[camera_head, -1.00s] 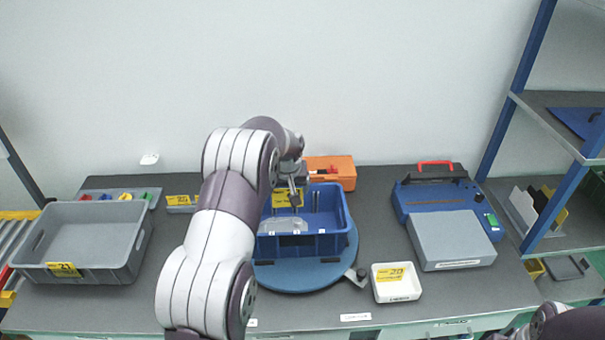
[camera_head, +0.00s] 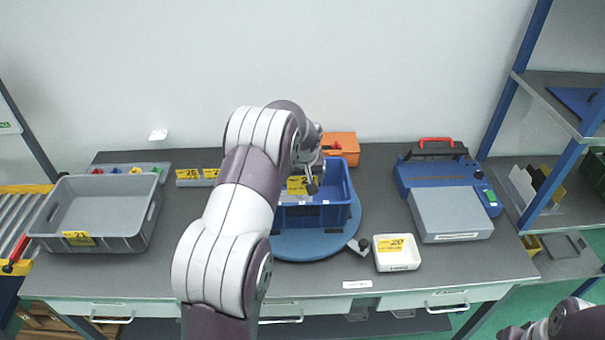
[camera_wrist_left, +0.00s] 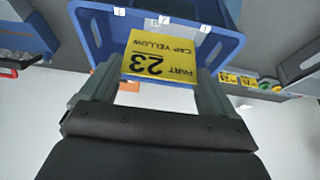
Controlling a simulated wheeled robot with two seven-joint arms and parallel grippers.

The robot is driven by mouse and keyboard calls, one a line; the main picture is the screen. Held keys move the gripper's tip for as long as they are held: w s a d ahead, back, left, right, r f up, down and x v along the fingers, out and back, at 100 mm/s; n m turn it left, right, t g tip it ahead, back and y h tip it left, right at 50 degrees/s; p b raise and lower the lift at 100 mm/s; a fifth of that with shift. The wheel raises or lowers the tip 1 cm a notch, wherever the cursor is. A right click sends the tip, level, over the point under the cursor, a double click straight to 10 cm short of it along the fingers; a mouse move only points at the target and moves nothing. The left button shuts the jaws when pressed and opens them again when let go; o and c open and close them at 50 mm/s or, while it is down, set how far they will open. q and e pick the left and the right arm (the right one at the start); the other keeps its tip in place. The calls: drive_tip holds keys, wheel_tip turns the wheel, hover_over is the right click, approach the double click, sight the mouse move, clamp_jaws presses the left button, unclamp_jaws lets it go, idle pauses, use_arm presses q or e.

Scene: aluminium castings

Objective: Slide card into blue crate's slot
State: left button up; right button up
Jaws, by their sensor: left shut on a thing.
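The blue crate (camera_head: 342,212) stands on a round blue turntable, partly hidden behind my left arm in the head view. In the left wrist view its blue wall (camera_wrist_left: 225,45) runs across the top, with small white number labels on the rim. My left gripper (camera_head: 312,188) is over the crate. It is shut on the yellow card (camera_wrist_left: 158,55), marked 23 CAP YELLOW, which shows upside down between the fingers, in front of the crate's wall. The card (camera_head: 297,185) also shows in the head view. Whether it touches the crate, I cannot tell. My right gripper is out of view.
A grey bin (camera_head: 140,243) stands at the left of the table. An orange box (camera_head: 341,146) is behind the crate. A white tray (camera_head: 398,264) sits at front right, beside the turntable (camera_head: 290,250). A blue and grey case (camera_head: 450,215) is at the right.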

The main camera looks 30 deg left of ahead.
sight(302, 185)
use_arm(q)
drive_tip(key=x, duration=0.1)
drive_tip(key=b+x, duration=0.1)
drive_tip(key=x, duration=0.1)
drive_tip(key=shift+s+d+f, duration=0.1)
drive_tip(key=shift+s+d, duration=0.05)
drive_tip(key=shift+s, duration=0.1)
drive_tip(key=shift+f+b, duration=0.3)
drive_tip(key=shift+b, duration=0.15)
drive_tip(key=shift+s+d+r, duration=0.1)
drive_tip(key=shift+s+d, duration=0.05)
drive_tip(key=shift+s, duration=0.05)
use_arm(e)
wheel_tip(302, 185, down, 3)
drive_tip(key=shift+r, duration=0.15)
use_arm(q)
drive_tip(key=shift+w, duration=0.1)
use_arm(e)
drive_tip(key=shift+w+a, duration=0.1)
use_arm(q)
drive_tip(key=shift+b, duration=0.35)
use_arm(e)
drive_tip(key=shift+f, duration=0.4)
use_arm(q)
drive_tip(key=shift+f+b, duration=2.25)
drive_tip(key=shift+f, duration=0.6)
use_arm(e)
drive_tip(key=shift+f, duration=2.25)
